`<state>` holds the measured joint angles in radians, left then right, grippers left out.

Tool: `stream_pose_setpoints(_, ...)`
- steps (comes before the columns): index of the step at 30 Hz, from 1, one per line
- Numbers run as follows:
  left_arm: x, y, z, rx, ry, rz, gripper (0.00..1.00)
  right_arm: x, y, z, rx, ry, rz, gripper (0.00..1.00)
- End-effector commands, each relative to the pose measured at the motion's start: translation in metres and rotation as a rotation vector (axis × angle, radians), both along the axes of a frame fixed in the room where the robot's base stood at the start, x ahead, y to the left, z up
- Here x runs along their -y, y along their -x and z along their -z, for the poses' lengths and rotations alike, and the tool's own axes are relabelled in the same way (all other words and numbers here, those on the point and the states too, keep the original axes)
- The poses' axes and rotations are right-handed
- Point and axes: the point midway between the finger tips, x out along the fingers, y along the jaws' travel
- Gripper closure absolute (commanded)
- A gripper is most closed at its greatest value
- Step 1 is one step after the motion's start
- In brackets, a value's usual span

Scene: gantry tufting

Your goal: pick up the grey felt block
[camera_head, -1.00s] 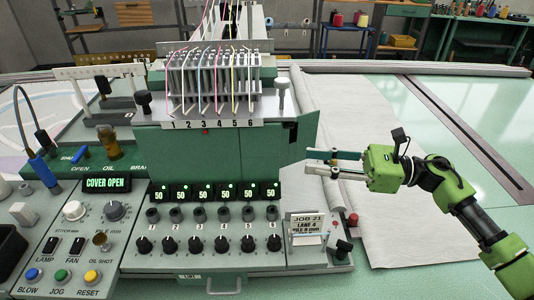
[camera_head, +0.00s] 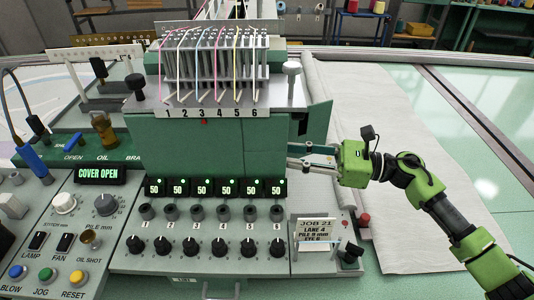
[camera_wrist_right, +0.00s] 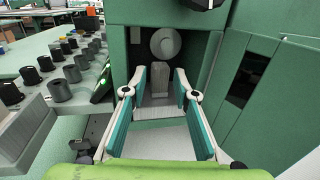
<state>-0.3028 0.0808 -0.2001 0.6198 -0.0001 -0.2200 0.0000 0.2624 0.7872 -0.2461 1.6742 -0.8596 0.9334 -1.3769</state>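A grey block (camera_wrist_right: 160,82), which I take for the felt block, stands upright in a recess of the green machine in the right wrist view. A pale round disc (camera_wrist_right: 165,43) is above it. My right gripper (camera_wrist_right: 160,77) is open, with its two teal-lined fingers on either side of the block's line. I cannot tell whether the tips reach past the block; no contact shows. In the head view my right gripper (camera_head: 308,160) is at the machine's right side, its tips partly hidden by the housing. The block is hidden there. My left gripper is not in view.
The green machine housing (camera_head: 215,148) and its open side flap (camera_head: 318,122) stand close to the right gripper. The knob panel (camera_head: 205,228) lies in front, with a job card (camera_head: 316,230) at its right. White cloth (camera_head: 385,130) covers the table at right.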

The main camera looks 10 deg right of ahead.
Motion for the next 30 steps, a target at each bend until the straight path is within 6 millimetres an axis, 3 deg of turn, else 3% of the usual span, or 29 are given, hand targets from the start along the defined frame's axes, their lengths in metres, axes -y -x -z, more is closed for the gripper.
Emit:
stream_pose_setpoints(7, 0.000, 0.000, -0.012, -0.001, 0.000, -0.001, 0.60, -0.016, -0.006, -0.004, 0.000, -0.001, -0.001, 0.73)
stream_pose_setpoints(16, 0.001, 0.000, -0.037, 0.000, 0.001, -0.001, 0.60, -0.051, -0.021, -0.004, -0.001, -0.001, 0.000, 0.73)
stream_pose_setpoints(25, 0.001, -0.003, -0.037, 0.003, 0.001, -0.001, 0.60, -0.057, -0.023, -0.001, 0.001, 0.001, 0.000, 0.73)
stream_pose_setpoints(26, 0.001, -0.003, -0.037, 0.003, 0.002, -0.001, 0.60, -0.057, -0.023, -0.001, 0.001, 0.001, 0.000, 0.76)
stream_pose_setpoints(28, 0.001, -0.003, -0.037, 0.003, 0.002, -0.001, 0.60, -0.056, -0.023, -0.001, 0.001, 0.001, 0.000, 0.94)
stream_pose_setpoints(30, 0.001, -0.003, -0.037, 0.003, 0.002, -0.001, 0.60, -0.056, -0.023, -0.001, 0.001, 0.001, 0.000, 0.97)
